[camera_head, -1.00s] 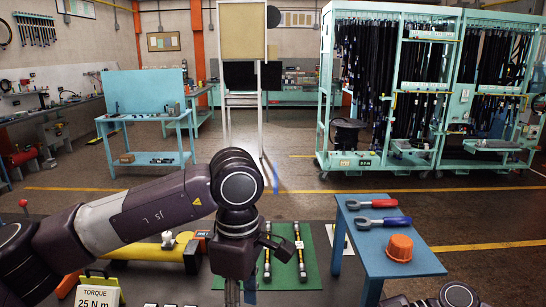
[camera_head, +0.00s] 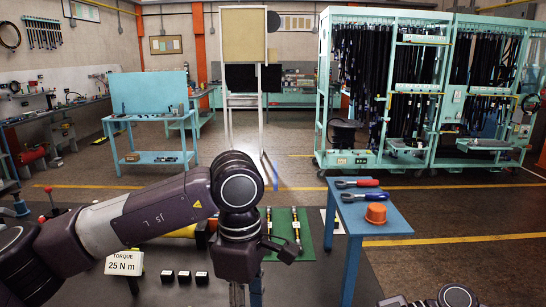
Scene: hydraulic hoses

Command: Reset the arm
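My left arm comes in from the left, bent at the elbow, with its wrist (camera_head: 238,222) hanging down in the middle foreground. The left gripper is mostly below or behind the dark wrist parts, and its fingertips do not show clearly. Nothing can be seen held there. Only a small piece of my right arm (camera_head: 456,296) shows at the bottom edge. The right gripper is out of frame. Two hoses with yellow-marked ends (camera_head: 297,229) lie on a green mat (camera_head: 307,249) just beyond my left wrist.
A blue side table (camera_head: 385,226) at right holds a red-handled tool (camera_head: 356,184), a blue-handled tool (camera_head: 367,195) and an orange cup (camera_head: 376,213). Hose racks (camera_head: 385,160) stand behind right; open floor lies between.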

